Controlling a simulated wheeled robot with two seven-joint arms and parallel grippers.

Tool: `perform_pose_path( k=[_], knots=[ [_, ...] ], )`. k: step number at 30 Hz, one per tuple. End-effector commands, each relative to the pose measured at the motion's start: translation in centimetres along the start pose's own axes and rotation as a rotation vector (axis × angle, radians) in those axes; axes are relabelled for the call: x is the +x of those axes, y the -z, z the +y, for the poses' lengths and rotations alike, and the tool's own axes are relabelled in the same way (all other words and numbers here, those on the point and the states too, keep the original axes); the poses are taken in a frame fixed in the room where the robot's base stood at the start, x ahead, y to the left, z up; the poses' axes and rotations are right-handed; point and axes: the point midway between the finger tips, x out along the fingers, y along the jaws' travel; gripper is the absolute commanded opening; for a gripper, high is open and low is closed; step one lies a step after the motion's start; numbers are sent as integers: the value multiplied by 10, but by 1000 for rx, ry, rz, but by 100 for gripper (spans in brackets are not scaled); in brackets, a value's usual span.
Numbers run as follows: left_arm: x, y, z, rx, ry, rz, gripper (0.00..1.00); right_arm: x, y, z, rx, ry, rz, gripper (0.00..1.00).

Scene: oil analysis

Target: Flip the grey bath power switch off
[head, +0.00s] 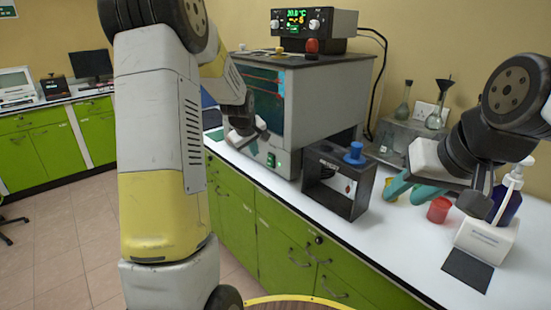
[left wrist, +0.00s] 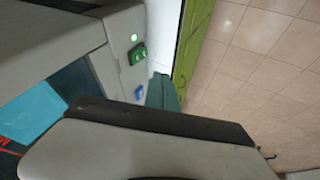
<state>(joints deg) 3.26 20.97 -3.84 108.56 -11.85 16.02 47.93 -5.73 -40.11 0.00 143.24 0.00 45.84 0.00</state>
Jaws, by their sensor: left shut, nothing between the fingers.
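The grey bath (head: 319,112) is a box with a dark front window, standing on the white counter. Its green power switch (head: 271,159) sits low on the front panel. In the left wrist view the switch (left wrist: 138,54) lies below a lit green lamp (left wrist: 134,37), with a blue part (left wrist: 139,93) lower down. My left gripper (head: 257,146) is shut and empty, in front of the panel, close to the switch. Its teal tip (left wrist: 164,93) shows just right of the panel; contact is not visible. My right gripper (head: 413,190) appears open, with teal tips apart over the counter.
A control unit (head: 314,22) with a lit display sits on the bath. A black open-fronted box (head: 338,182) with a blue knob stands to its right. A red cup (head: 439,210), flasks (head: 434,121) and a pump bottle (head: 508,193) are further right. Floor lies left of the counter.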

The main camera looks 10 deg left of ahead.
Motion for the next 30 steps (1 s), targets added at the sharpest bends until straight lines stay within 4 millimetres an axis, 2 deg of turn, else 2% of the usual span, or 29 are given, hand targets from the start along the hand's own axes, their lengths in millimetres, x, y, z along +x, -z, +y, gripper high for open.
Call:
perform_pose_path(
  k=[5,8,18,24,30],
  knots=[
    [14,-1,-1,1,3,-3,0,0,0,0,0,0,0,36],
    [31,-1,-1,-1,3,-3,0,0,0,0,0,0,0,36],
    [103,-1,-1,1,3,-3,0,0,0,0,0,0,0,36],
    [118,-3,24,2,0,-1,0,0,0,0,0,0,0,36],
    [123,-3,32,-1,0,0,0,0,0,0,0,0,0,36]
  ],
)
